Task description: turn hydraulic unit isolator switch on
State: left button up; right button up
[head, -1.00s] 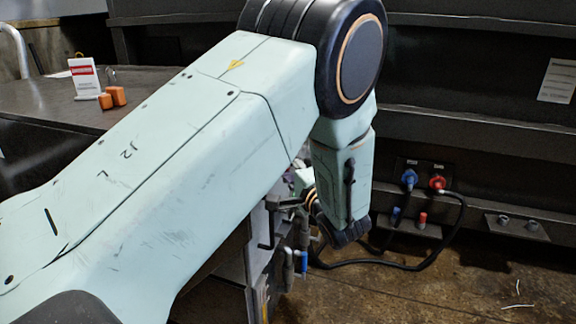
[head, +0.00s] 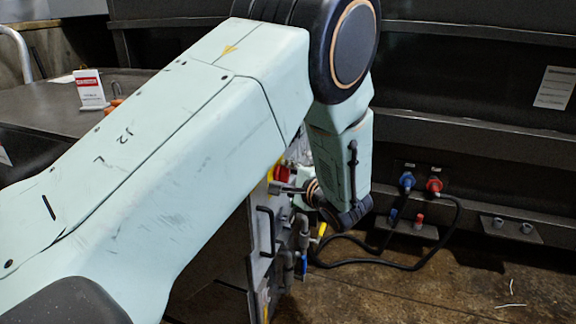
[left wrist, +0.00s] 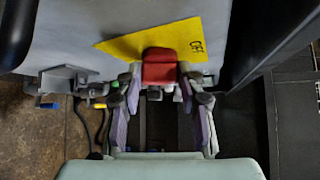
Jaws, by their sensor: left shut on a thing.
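The isolator switch has a red handle (left wrist: 160,68) in front of a yellow plate (left wrist: 150,40). Lettering at the plate's right end looks like "OFF". My left gripper (left wrist: 165,85) has a finger on each side of the red handle and is shut on it. In the head view, red and yellow parts of the switch (head: 282,173) show beside my left gripper (head: 290,188), on the grey unit (head: 262,230). My left arm covers much of the unit there. My right gripper is not in view.
Blue and red hose couplings (head: 407,181) with a black hose (head: 385,266) are right of my left arm. A table (head: 40,110) with a small sign (head: 90,89) stands at the left. Floor (head: 440,295) is open at the lower right.

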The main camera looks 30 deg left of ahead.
pick_arm(q)
jog(key=m+g+h+p, duration=0.1)
jog(key=p, duration=0.2)
jog(key=m+g+h+p, duration=0.1)
jog(key=g+p, duration=0.1)
jog(key=p, duration=0.2)
jog(key=w+r+m+g+h+p, duration=0.1)
jog(key=m+g+p, duration=0.1)
jog(key=p, duration=0.1)
jog(key=shift+r+p, duration=0.1)
jog(key=shift+p, duration=0.25)
jog(key=shift+g+p, duration=0.3)
jog(key=shift+g, duration=0.1)
jog(key=shift+a+f+m+g+h, duration=0.1)
jog(key=shift+f+m+g+h, duration=0.15)
jog(key=shift+m+g, duration=0.3)
jog(key=shift+w+m+g+h, duration=0.1)
jog(key=shift+m+g+h, duration=0.35)
jog(key=shift+g, duration=0.6)
jog(key=o, duration=1.2)
jog(key=shift+f, duration=0.1)
jog(key=shift+c, duration=0.2)
jog(key=v, duration=1.2)
